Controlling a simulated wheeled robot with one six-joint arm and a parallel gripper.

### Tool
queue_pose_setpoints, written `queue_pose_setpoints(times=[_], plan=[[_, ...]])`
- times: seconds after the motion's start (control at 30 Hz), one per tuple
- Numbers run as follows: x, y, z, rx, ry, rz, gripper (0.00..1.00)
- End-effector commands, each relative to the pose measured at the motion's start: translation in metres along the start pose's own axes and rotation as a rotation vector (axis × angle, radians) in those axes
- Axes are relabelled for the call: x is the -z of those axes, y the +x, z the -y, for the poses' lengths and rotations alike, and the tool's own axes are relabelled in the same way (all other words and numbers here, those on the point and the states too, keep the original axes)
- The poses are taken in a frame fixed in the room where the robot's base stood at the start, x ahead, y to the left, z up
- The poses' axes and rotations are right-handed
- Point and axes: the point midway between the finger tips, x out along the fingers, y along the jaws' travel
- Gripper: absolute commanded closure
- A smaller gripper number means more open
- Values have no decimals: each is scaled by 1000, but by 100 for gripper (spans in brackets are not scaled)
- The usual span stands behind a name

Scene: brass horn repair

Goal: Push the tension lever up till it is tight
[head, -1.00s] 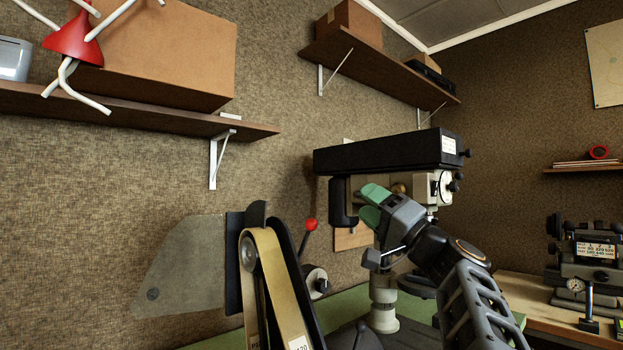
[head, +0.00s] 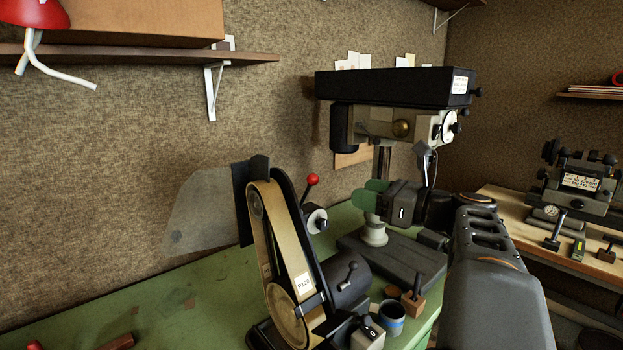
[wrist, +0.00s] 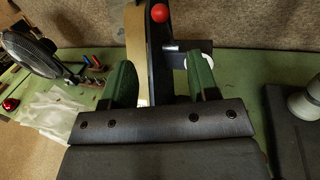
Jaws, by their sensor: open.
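The lever with a red ball knob (head: 312,180) stands up from the belt sander (head: 283,262), beside the top of its tan belt. In the wrist view the red knob (wrist: 160,13) is at the top centre, beyond my fingertips. My gripper (head: 366,194) is to the right of the lever in the head view, with green fingers pointing left toward the sander. It holds nothing. In the wrist view the two green fingers of my gripper (wrist: 160,78) are spread apart, with part of the sander showing between them. I see no contact with the lever.
A drill press (head: 395,88) stands behind my gripper. A blue-rimmed cup (head: 391,322) and a small wooden block (head: 412,306) are on the green bench (head: 190,300) right of the sander. The bench left of the sander is mostly clear.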

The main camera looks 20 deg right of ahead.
Motion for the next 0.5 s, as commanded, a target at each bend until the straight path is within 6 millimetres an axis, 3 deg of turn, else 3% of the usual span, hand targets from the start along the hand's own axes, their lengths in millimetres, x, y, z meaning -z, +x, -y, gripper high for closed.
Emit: queue_pose_setpoints(times=[0.17, 0.5], plan=[[-2, 20, -1, -5, 22, 1, 46], [-2, 85, -1, -6, 20, 0, 46]])
